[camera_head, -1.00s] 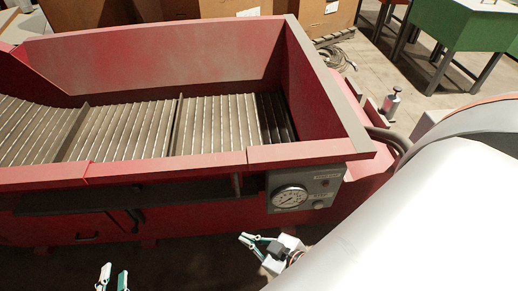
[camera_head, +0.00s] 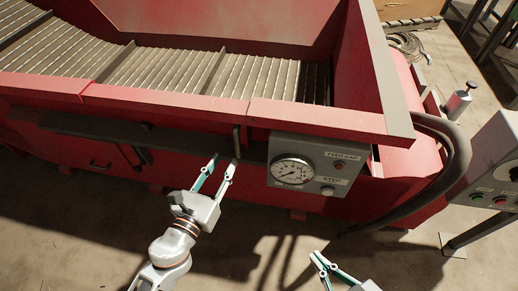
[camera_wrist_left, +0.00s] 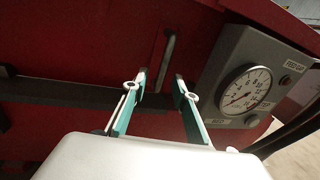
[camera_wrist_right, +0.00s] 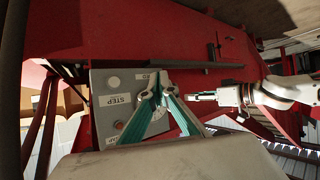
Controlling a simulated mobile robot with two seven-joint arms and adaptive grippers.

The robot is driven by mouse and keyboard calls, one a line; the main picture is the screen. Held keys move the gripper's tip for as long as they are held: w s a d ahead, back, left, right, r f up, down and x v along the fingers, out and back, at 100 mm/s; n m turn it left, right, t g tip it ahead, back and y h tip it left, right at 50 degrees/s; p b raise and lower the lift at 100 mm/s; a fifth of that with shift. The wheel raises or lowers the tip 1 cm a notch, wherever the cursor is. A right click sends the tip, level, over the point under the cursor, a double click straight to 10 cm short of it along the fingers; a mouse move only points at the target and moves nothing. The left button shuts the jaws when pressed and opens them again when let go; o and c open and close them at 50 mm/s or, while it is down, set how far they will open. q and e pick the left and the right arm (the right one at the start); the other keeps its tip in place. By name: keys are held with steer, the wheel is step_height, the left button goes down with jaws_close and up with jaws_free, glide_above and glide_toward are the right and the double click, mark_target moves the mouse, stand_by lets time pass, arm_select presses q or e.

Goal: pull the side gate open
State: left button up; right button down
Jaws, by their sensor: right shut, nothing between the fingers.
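The red machine (camera_head: 330,118) has a side wall with a dark horizontal bar (camera_head: 185,143). A short upright dark handle (camera_head: 237,140) stands by the bar, left of the gauge box; it also shows in the left wrist view (camera_wrist_left: 168,58). I cannot tell the gate's outline for sure. My left gripper (camera_head: 225,162) is open and empty, just below the upright handle and apart from it. My right gripper (camera_head: 319,257) is shut and empty, lower right, below the gauge box.
The gauge box (camera_head: 318,165) juts from the wall right of the handle. A dark lever (camera_head: 141,157) and a small pull (camera_head: 100,165) are further left. Thick hoses (camera_head: 455,150) and a control box (camera_head: 495,180) stand at right. The floor in front is clear.

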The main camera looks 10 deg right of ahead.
mark_target(236, 147)
arm_select(q)
steer(key=shift+m, duration=0.3)
steer(key=x, duration=0.8)
steer(key=shift+d+f, duration=0.1)
steer(key=shift+d, duration=0.3)
jaws_close()
